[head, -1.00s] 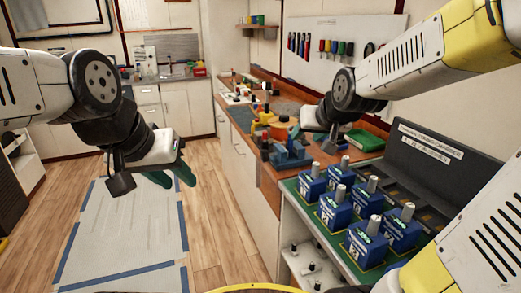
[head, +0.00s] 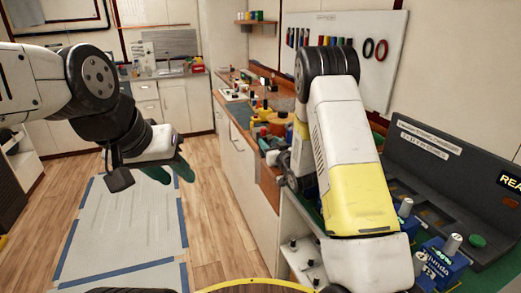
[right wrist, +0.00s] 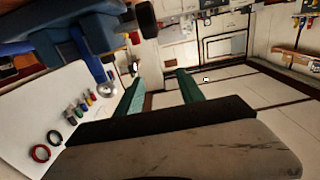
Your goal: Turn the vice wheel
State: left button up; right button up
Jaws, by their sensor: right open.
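A large blue body, which looks like the vice (right wrist: 65,45), fills the upper left of the right wrist view. A dark round-ended part (right wrist: 146,18) shows beside it at the top; I cannot tell whether it belongs to the wheel. In the head view my right arm covers the place where the blue vice stood. My right gripper (right wrist: 160,92) is open, with nothing between its green fingers, close to the blue body and apart from it in the picture. My left gripper (head: 170,172) hangs over the floor, its green fingers apart and empty.
The wooden bench (head: 268,185) runs along the wall, with tools on a white board (head: 385,62) behind it. Blue breakers (head: 440,262) stand at lower right by a dark console (head: 450,165). A taped floor mat (head: 120,225) lies clear at left.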

notch_tip(320, 180, down, 8)
jog(key=x, duration=0.6)
jog(key=shift+r, duration=0.15)
jog(key=shift+w+a, duration=0.15)
jog(key=shift+w, duration=0.55)
jog(key=shift+c, duration=0.4)
grip_shut()
